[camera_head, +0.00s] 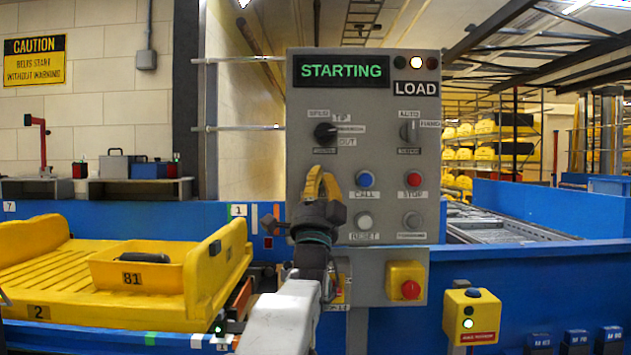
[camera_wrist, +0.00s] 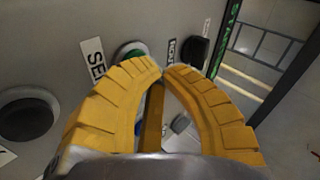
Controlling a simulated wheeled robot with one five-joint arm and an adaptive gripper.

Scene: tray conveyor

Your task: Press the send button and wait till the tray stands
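The grey control panel (camera_head: 440,215) faces me, and its display (camera_head: 341,71) reads STARTING in green. In the wrist view a green button (camera_wrist: 133,53) sits by a partly hidden label (camera_wrist: 96,62) starting "SE". In the head view my gripper hides that spot. My gripper (camera_head: 320,172) is in front of the panel. In the wrist view its yellow fingertips (camera_wrist: 163,70) are together, with nothing seen between them, close beside the green button; I cannot tell whether they touch it.
Blue CALL (camera_head: 365,179) and red STOP (camera_head: 414,179) buttons are near my gripper. A red emergency button (camera_head: 410,289) is lower right. A blue conveyor wall (camera_head: 540,270) runs behind. A yellow post box (camera_head: 471,316) stands at the right front.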

